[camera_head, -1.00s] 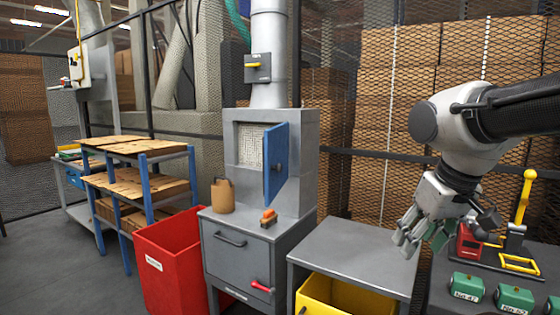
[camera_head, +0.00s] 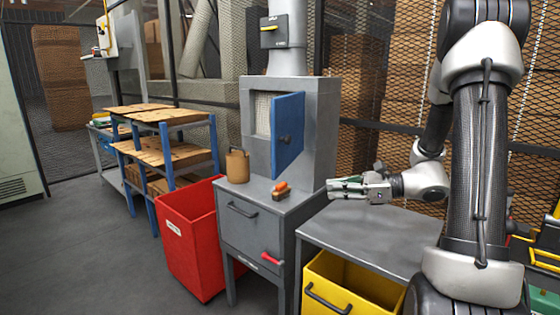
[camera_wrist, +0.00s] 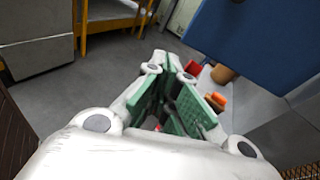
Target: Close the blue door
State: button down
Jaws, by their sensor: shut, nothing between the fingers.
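The blue door (camera_head: 289,130) stands open on the front of the grey cabinet (camera_head: 315,140), swung outward at the right of the pale mesh-lined opening (camera_head: 262,115). A dark knob (camera_head: 285,140) shows on its face. In the wrist view the blue door (camera_wrist: 262,38) fills the upper right, apart from the fingers. My gripper (camera_head: 335,187) is shut and empty, to the right of the door and a little lower, over the side table. Its green-padded fingers (camera_wrist: 172,75) show in the wrist view, pointing up the picture.
A tan canister (camera_head: 237,166) and an orange-handled brush (camera_head: 280,190) stand on the grey ledge below the door. A red bin (camera_head: 190,245) is at left, a yellow bin (camera_head: 345,290) under the metal table (camera_head: 375,235). Open floor lies at left.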

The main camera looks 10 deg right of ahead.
jog(key=w+r+m+t+y, duration=0.1)
jog(key=w+r+m+t, duration=0.15)
jog(key=w+r, duration=0.2)
send_near(275, 160)
jog(key=x, duration=0.7)
jog(key=shift+a, duration=0.1)
